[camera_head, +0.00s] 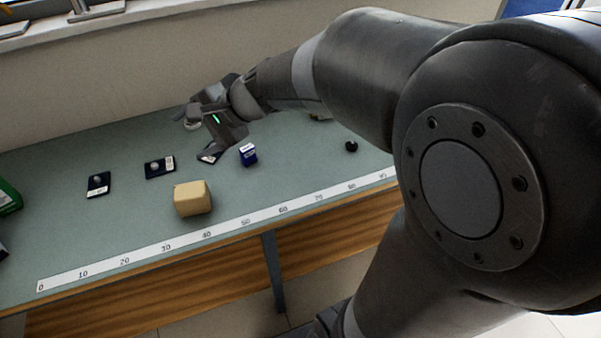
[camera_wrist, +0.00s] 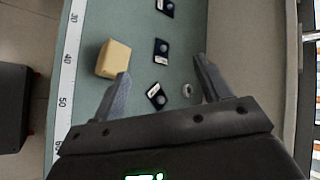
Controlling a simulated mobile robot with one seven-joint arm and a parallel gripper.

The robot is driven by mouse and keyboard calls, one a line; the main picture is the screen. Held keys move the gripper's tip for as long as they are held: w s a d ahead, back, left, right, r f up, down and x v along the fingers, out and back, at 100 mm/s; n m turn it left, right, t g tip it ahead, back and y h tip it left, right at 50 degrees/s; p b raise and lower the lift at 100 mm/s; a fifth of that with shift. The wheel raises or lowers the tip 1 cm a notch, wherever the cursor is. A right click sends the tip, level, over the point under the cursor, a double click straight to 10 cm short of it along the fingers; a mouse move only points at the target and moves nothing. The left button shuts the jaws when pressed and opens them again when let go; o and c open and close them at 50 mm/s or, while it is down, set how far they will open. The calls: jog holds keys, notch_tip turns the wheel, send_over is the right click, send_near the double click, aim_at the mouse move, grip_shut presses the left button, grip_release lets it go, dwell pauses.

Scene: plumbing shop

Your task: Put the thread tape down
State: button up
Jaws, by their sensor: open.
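The thread tape, seemingly the small whitish ring (camera_wrist: 187,90), appears to rest on the green bench top between my open fingers in the wrist view, closer to the right finger. In the head view the white ring (camera_head: 193,125) shows beside my gripper (camera_head: 195,131), partly covered by it. My gripper (camera_wrist: 162,68) is open and holds nothing. A dark card (camera_wrist: 157,97) with a round grey piece and a white label also lies between the fingers in the wrist view. I cannot tell the exact height of the fingertips above the bench.
Two more dark cards (camera_head: 98,184) (camera_head: 159,167) lie to the left. A tan block (camera_head: 192,198) sits near the ruler strip (camera_head: 205,236) at the front edge. A blue box (camera_head: 248,154) and a small black piece (camera_head: 351,146) stand to the right. Bench between them is clear.

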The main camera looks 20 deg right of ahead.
jog(key=s+d+n+h, duration=0.9)
jog(key=s+d, duration=0.5)
jog(key=s, duration=0.4)
jog(key=shift+s+d+r+n, duration=0.3)
jog(key=shift+d+n, duration=0.1)
jog(key=shift+n, duration=0.5)
